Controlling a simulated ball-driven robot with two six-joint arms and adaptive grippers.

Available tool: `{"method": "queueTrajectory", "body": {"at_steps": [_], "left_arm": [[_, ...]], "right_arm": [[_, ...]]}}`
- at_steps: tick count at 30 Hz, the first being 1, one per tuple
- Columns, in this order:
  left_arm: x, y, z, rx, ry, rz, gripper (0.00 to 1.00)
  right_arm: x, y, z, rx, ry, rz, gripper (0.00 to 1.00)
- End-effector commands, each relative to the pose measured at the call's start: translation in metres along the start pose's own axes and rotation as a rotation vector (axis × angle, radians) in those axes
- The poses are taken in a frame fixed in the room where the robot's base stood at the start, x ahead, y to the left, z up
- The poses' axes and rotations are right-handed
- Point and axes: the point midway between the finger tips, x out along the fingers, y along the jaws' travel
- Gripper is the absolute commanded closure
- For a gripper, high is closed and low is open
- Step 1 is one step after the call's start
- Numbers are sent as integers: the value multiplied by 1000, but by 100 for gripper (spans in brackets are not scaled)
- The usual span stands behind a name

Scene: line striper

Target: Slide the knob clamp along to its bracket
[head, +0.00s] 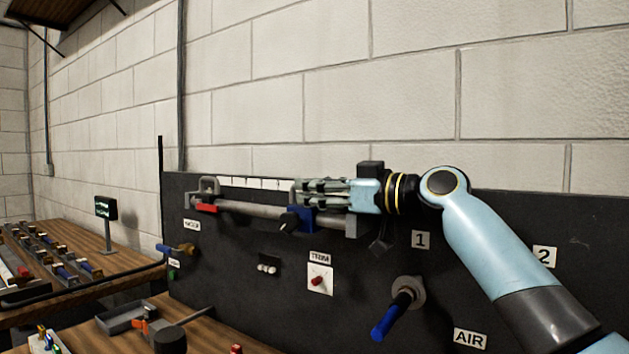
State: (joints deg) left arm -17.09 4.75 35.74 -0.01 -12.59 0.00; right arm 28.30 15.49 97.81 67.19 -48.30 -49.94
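A blue clamp (304,222) with a dark knob (287,227) sits on a grey rail (255,210), towards the rail's right end. The rail runs between a left end bracket (209,186) and a right end bracket (354,226). A red piece (206,208) sits on the rail by the left bracket. My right gripper (302,193) reaches in from the right, fingers pointing left, just above the blue clamp and partly covering it. Two fingers show one above the other; whether they touch the clamp or are closed is unclear. My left gripper is out of view.
Wooden benches (100,240) hold trays and tools. Above the panel is free.

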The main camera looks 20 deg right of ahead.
Motion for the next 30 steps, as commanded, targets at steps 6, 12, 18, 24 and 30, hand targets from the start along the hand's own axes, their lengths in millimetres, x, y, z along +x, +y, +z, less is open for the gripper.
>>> {"method": "queueTrajectory", "body": {"at_steps": [6, 12, 18, 24, 30], "left_arm": [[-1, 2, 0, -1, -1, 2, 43], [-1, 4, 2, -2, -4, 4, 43], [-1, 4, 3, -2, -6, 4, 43], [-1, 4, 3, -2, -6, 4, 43], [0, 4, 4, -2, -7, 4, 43]], "right_arm": [[5, 0, 0, -2, -1, 0, 66], [4, 0, 1, -1, -1, 0, 76], [4, 0, 0, -1, -1, 0, 100], [4, 0, 1, 0, -1, 0, 100], [3, 0, 1, -1, -1, 0, 100]]}}
